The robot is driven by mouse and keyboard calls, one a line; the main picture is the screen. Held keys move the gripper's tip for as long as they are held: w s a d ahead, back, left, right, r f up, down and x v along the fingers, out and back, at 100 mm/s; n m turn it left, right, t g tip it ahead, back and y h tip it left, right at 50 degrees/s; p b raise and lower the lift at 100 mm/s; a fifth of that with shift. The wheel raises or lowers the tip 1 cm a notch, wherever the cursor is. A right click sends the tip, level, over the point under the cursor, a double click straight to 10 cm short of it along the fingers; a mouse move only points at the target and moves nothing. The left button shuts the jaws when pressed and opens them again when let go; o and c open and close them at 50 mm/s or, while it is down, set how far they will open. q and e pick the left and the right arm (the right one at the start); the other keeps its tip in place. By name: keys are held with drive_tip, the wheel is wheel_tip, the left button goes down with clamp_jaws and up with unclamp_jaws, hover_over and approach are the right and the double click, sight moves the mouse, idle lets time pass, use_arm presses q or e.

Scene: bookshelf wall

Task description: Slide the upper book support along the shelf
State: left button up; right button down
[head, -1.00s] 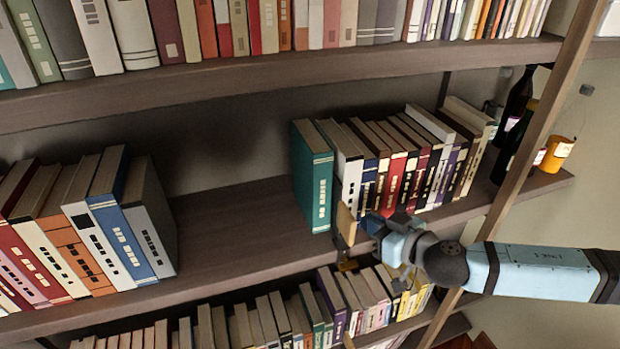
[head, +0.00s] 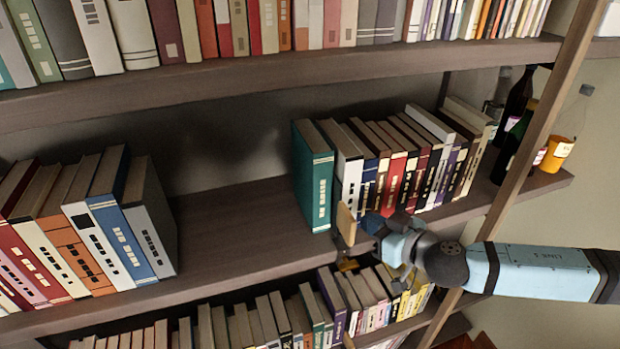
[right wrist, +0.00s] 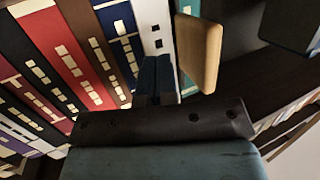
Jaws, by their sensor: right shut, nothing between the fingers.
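The upper book support (head: 346,222) is a small tan wooden piece at the front edge of the middle shelf (head: 240,225). It stands in front of the right-hand row of books, near the teal book (head: 313,180). In the right wrist view the support (right wrist: 198,52) is upright, just right of my fingers. My right gripper (head: 370,225) is shut and empty, with its dark blue fingertips (right wrist: 156,78) close beside the support and facing the books. I cannot tell whether they touch it. My left gripper is not in view.
A left row of books ends at a grey book (head: 150,220). Bare shelf lies between it and the teal book. The upper shelf (head: 280,85) runs above, and the lower shelf holds more books. A slanted wooden post (head: 530,130) and bottles (head: 515,125) are at the right.

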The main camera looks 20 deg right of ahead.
sight(355, 229)
drive_tip(key=shift+a+r+p, duration=0.1)
drive_tip(key=shift+a+p, duration=0.55)
drive_tip(key=shift+a, duration=1.25)
drive_tip(key=shift+a+p, duration=0.35)
drive_tip(key=shift+a, duration=1.4)
drive_tip(key=a+p, duration=0.1)
drive_tip(key=a, duration=0.5)
drive_tip(key=shift+a, duration=0.4)
